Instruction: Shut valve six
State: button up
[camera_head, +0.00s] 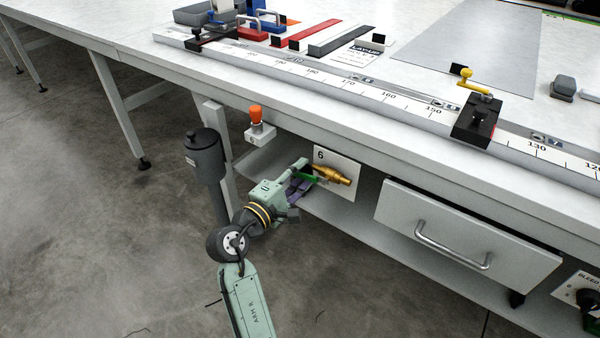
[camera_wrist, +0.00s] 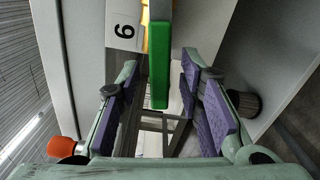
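Valve six has a brass body (camera_head: 332,175) on a white plate marked 6 (camera_head: 347,159), fixed under the bench top. Its green lever (camera_head: 327,179) shows only in part in the head view, beside my gripper. In the wrist view the green lever (camera_wrist: 160,65) runs lengthwise between my two purple-padded fingers, with a strip of the yellow brass body (camera_wrist: 145,14) beside its top end. My gripper (camera_head: 307,176) is open around the lever. Gaps show between lever and both pads. The plate with the 6 (camera_wrist: 125,30) is left of the lever there.
An orange-topped button (camera_head: 256,115) stands left of the valve, near a dark cylindrical post (camera_head: 205,155). A drawer (camera_head: 465,237) with a bar handle is to the right. The bench top (camera_head: 230,65) overhangs my gripper. A black knob (camera_head: 588,299) is at far right.

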jog(key=shift+c, duration=0.5)
grip_shut()
dwell(0.4)
